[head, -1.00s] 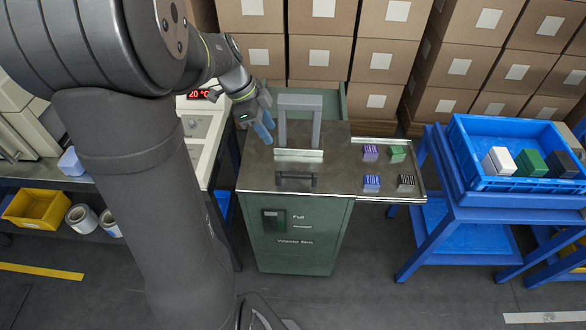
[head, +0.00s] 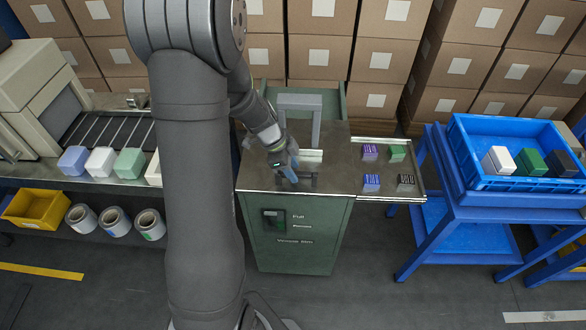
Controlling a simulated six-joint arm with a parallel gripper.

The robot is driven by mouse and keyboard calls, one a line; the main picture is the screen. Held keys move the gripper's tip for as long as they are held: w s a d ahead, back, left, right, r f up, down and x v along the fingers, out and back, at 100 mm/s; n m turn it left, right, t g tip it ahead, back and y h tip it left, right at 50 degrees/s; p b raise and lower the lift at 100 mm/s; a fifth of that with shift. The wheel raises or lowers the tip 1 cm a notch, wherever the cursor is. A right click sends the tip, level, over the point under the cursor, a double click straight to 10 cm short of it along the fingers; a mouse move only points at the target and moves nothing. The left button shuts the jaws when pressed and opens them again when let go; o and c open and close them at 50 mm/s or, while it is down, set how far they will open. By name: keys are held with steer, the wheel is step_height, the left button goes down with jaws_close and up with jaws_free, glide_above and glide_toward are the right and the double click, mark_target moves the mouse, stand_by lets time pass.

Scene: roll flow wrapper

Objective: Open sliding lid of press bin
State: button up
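The press bin (head: 300,235) is a green cabinet with a dark metal top (head: 335,180) and "Full" and "Waste Bin" lettering on its front. A grey upright frame (head: 316,103) stands at the back of the top, with a light bar (head: 310,156) at its foot. A dark lid handle (head: 308,182) lies in front of that bar. My gripper (head: 290,175) points down over the left part of the handle and hides it. I cannot tell whether its fingers touch the handle or how far apart they are.
A side shelf right of the top holds several small blocks, among them a purple one (head: 370,152) and a black one (head: 405,183). A blue tray (head: 480,183) stands on a blue table further right. A conveyor (head: 105,135) with coloured blocks is at left. Stacked cartons (head: 322,60) stand behind.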

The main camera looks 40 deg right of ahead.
steer(key=shift+s+d+f, duration=0.1)
steer(key=shift+f, duration=0.25)
steer(key=shift+c, duration=0.5)
jaws_close()
glide_above(297, 129)
stand_by(0.3)
steer(key=shift+o, duration=0.5)
jaws_free()
